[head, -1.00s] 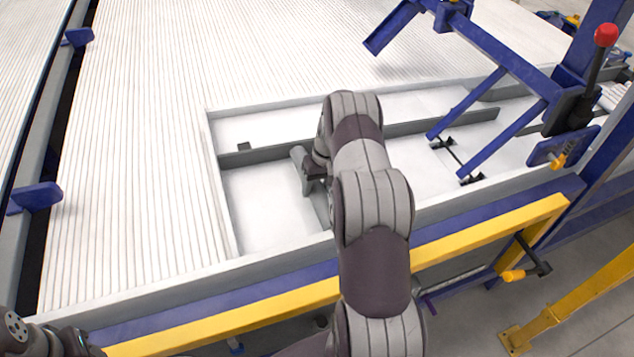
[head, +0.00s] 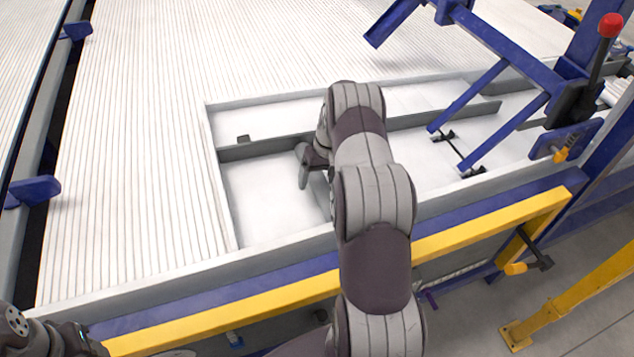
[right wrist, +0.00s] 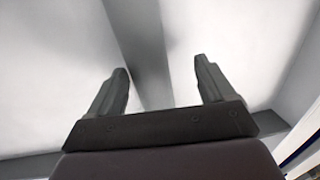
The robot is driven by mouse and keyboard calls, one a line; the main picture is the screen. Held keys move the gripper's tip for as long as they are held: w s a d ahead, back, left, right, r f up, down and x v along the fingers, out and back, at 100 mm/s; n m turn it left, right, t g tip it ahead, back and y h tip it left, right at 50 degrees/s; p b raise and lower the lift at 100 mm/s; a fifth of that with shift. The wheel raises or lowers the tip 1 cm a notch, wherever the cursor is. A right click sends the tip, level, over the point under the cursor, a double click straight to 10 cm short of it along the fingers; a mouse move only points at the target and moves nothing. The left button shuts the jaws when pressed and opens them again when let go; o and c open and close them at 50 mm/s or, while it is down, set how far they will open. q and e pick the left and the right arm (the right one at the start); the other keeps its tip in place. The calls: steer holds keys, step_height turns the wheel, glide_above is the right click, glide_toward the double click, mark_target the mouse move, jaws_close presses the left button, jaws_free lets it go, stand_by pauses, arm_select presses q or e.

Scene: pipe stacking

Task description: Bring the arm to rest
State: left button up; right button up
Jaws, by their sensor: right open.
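My right gripper (head: 304,166) hangs over the white recessed tray, near its grey divider bar, partly hidden by my right arm in the head view. In the right wrist view, the gripper (right wrist: 162,80) has its two dark fingers spread apart, with nothing between them. The grey divider bar (right wrist: 142,50) shows behind the fingers. My left arm shows only as a dark piece at the bottom left corner of the head view; its gripper is out of sight.
White pipes (head: 140,150) lie in rows left of and behind the tray (head: 270,207). A blue frame (head: 500,45) with a red-knobbed lever (head: 611,25) stands at the right. A yellow rail (head: 470,236) runs along the front.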

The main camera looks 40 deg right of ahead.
steer(key=r, duration=0.2)
steer(key=d+r, duration=0.1)
steer(key=r, duration=0.4)
steer(key=shift+s+d+r, duration=0.15)
steer(key=shift+s+d, duration=0.05)
steer(key=shift+s, duration=0.05)
steer(key=r, duration=0.1)
steer(key=r+p, duration=0.1)
steer(key=r, duration=0.1)
steer(key=shift+s+d+r+p, duration=0.1)
steer(key=shift+d+r+p, duration=0.1)
steer(key=shift+d+p, duration=0.15)
steer(key=s+a+r+n+p, duration=0.1)
steer(key=s+a+r+p, duration=0.1)
steer(key=s+a+r, duration=0.3)
steer(key=s+a+r+n+h+p, duration=0.1)
steer(key=s+a+r+p, duration=0.1)
steer(key=s+a+r, duration=0.2)
steer(key=s+a+r+n+h+p, duration=0.1)
steer(key=s+a+r, duration=0.4)
steer(key=a, duration=1.2)
steer(key=shift+s+r+n+t+p, duration=0.4)
steer(key=shift+s+p, duration=0.35)
steer(key=shift+s, duration=1.3)
